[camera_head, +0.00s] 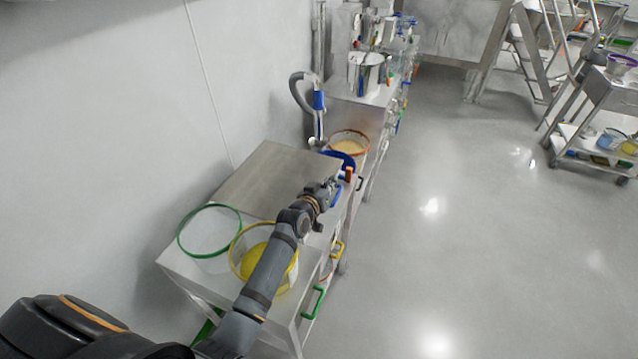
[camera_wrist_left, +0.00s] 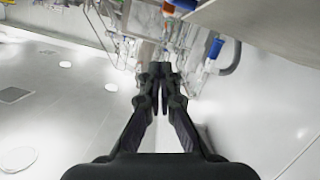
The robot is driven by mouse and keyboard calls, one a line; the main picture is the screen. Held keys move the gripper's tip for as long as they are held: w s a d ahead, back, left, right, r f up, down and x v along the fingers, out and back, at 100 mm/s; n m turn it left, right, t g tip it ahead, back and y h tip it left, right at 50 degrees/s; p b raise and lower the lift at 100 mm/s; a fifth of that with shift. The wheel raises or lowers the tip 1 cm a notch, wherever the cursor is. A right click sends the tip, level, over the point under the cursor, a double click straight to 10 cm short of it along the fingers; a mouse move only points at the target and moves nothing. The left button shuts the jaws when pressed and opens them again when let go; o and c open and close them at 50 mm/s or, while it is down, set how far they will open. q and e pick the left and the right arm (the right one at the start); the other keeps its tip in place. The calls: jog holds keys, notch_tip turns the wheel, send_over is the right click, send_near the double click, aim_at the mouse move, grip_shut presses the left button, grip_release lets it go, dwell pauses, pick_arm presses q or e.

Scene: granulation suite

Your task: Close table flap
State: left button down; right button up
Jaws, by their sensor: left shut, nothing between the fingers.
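The table flap (camera_head: 268,180) is a flat grey metal panel over the far part of a steel table (camera_head: 185,262) along the wall; I cannot tell its exact tilt. In the left wrist view a grey panel that looks like it (camera_wrist_left: 270,28) fills the upper right. My left arm reaches over the table's near part. My left gripper (camera_head: 334,187) is shut and empty at the panel's right edge, by a blue handle. In the left wrist view its fingertips (camera_wrist_left: 160,76) are together, with no clear contact visible. My right gripper is out of view.
A green-rimmed container (camera_head: 208,207) and a yellow-rimmed tub (camera_head: 236,262) stand on the table's near part, the tub partly under my arm. A tub of pale powder (camera_head: 349,142) and a grey hose (camera_head: 299,92) are beyond.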

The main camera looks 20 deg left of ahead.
pick_arm(q)
jog(key=r+b+v, duration=0.1)
jog(key=v, duration=1)
jog(key=shift+w+r+b, duration=0.2)
jog(key=shift+r+b, duration=0.05)
jog(key=shift+b, duration=0.15)
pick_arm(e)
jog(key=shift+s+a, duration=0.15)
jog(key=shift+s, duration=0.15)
pick_arm(q)
jog(key=shift+f, duration=0.1)
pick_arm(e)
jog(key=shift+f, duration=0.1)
